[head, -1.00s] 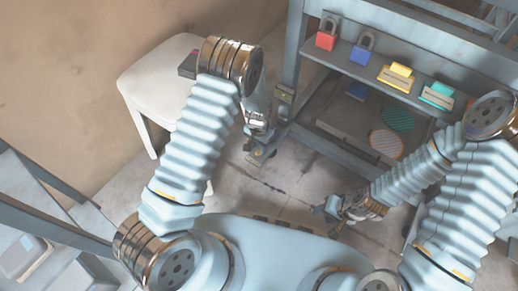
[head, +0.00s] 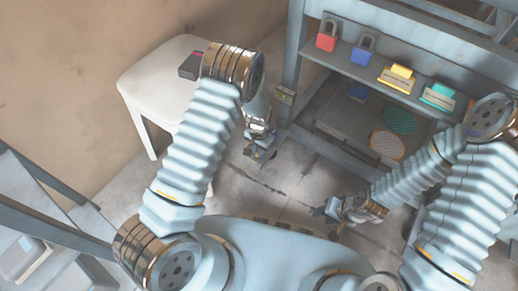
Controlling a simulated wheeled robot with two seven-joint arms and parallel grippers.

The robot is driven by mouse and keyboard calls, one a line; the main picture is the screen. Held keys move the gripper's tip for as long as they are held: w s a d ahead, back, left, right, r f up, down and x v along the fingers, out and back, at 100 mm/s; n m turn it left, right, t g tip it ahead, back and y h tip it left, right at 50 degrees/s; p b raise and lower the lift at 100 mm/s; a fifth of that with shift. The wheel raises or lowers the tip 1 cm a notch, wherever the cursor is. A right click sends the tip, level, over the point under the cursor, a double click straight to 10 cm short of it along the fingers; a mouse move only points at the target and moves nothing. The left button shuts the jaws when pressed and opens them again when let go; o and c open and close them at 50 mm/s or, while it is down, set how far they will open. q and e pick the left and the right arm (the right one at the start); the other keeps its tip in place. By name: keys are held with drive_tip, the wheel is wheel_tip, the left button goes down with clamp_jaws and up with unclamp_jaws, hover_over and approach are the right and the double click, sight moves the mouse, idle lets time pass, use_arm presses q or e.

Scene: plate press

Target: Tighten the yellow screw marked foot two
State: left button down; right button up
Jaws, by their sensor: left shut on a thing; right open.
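My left gripper (head: 258,150) reaches down to the floor at the foot of the left front leg of the grey frame (head: 290,105). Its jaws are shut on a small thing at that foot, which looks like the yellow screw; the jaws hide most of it. Any mark reading foot two is too small to make out. My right gripper (head: 329,213) is open and empty, low over the floor in front of the frame, apart from everything.
The frame's shelf holds a red padlock (head: 326,41), a blue padlock (head: 362,55), a yellow block (head: 398,77) and a teal block (head: 438,95). Round plates lie below. A white stool (head: 150,85) with a dark device (head: 189,66) stands left. Floor between the grippers is clear.

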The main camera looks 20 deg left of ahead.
use_arm(q)
drive_tip(key=shift+m, duration=0.3)
drive_tip(key=m+b, duration=0.1)
drive_tip(key=m, duration=0.3)
drive_tip(key=shift+b, duration=0.3)
drive_tip(key=m+b, duration=0.1)
drive_tip(key=m, duration=0.4)
drive_tip(key=shift+m, duration=0.4)
drive_tip(key=m, duration=0.3)
drive_tip(key=shift+m, duration=2.2)
drive_tip(key=c, duration=1.2)
unclamp_jaws()
